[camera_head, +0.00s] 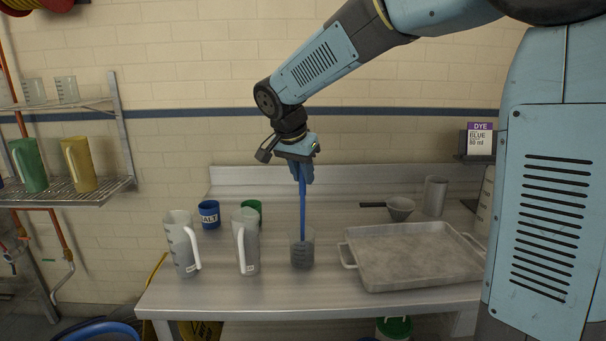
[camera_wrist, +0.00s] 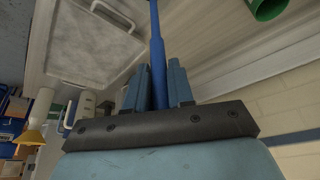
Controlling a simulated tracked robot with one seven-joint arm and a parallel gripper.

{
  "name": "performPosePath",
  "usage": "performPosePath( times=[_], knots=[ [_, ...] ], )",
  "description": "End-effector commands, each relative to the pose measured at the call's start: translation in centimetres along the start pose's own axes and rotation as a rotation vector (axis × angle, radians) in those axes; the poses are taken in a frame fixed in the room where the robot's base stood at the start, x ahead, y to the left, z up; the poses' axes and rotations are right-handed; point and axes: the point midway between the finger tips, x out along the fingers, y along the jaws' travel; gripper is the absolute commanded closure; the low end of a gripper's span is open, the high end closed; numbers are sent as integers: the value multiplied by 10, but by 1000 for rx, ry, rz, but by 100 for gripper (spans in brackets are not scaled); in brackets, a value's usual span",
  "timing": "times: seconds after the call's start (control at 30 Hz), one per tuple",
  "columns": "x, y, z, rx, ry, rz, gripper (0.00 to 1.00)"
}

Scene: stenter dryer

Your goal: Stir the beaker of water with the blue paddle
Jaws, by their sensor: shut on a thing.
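The blue paddle (camera_head: 302,208) hangs nearly upright from my gripper (camera_head: 302,178), which is shut on its upper part. The paddle's lower end is inside the clear beaker (camera_head: 302,252), which stands on the steel table between a white-handled jug and a tray. The beaker's lower part looks grey, and the water level is hard to tell. In the wrist view the paddle (camera_wrist: 157,50) runs up from between the two blue fingers (camera_wrist: 158,88); its lower end is out of that frame.
Two jugs (camera_head: 182,245) (camera_head: 246,242) stand left of the beaker. A blue SALT cup (camera_head: 209,214) and a green cup (camera_head: 252,206) are behind. A large tray (camera_head: 375,283) lies close on the right. A strainer (camera_head: 400,208) and a metal cup (camera_head: 435,196) stand at the back right.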

Motion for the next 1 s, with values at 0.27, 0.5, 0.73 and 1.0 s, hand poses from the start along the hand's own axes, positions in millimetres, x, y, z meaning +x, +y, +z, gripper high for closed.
performPosePath(
  times=[0.27,0.5,0.73,1.0],
  knots=[
    [-2,0,-1,0,0,0,100],
    [-15,0,-7,0,1,-1,100],
    [-29,0,-12,0,1,-1,100],
    [-45,0,-19,0,0,-1,100]
  ],
)
